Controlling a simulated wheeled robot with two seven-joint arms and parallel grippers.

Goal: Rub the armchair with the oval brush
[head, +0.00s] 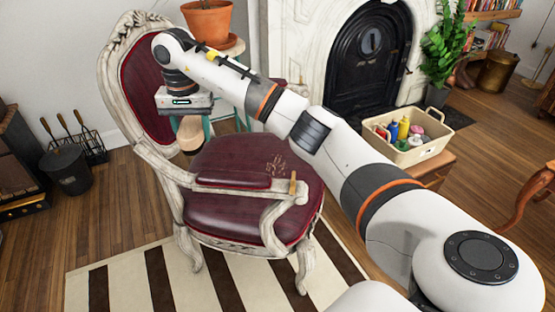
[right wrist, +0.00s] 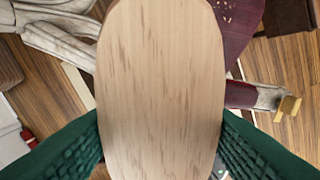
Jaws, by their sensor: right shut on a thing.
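The armchair (head: 235,160) has dark red upholstery and a carved whitish frame. Light brownish specks (head: 276,164) mark its seat. My right gripper (head: 191,133) hangs over the rear left part of the chair, near the backrest. Its green fingers are shut on the oval brush (head: 191,146), whose pale wooden back fills the middle of the right wrist view (right wrist: 160,85). The bristles are hidden. Whether the brush touches the chair cannot be told. Part of the red seat (right wrist: 238,28) shows behind the brush in the wrist view. My left gripper is not in view.
A tan basket (head: 446,146) of bottles stands on a wooden table (head: 432,172) at the right. A potted plant's terracotta pot (head: 208,24) is behind the chair. A brass-coloured piece (head: 293,183) is at the near armrest. A striped rug (head: 90,292) lies underneath.

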